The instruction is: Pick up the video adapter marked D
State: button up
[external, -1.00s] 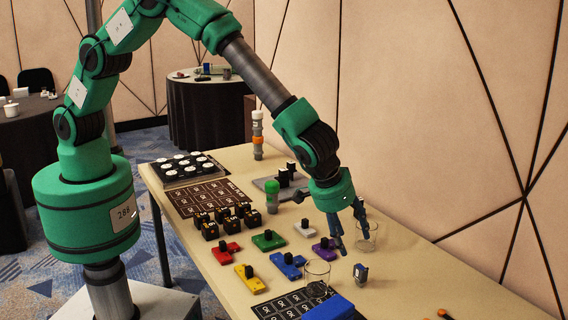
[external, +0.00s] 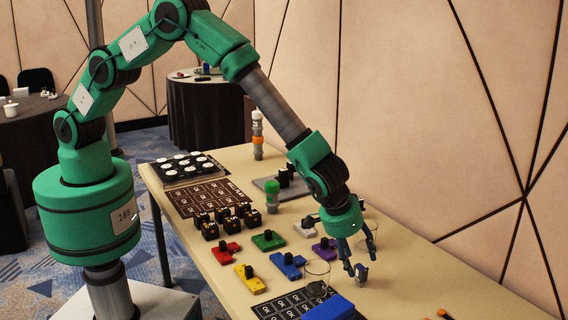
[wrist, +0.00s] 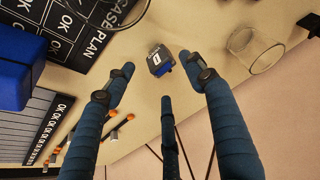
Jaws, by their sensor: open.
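In the wrist view, the adapter (wrist: 160,62) shows a white label with a D-like mark and lies between and a little beyond my fingertips. My gripper (external: 363,262) is open and low, just above and around the adapter. In the wrist view my gripper (wrist: 157,68) has its blue fingers spread with nothing held. I cannot tell whether any finger touches the adapter.
Another glass (external: 317,276) and a blue box (external: 330,307) are nearby. Coloured blocks, such as a blue one (external: 286,265), and a black OK card (external: 270,312) lie to the left.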

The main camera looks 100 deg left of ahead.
aim_at(359, 268)
jog(key=shift+f, duration=0.1)
dwell(0.3)
jog(key=shift+b+x, duration=0.45)
jog(key=shift+x, duration=2.1)
jog(key=shift+s+a, duration=0.1)
jog(key=shift+a, duration=0.05)
jog(key=c, duration=1.4)
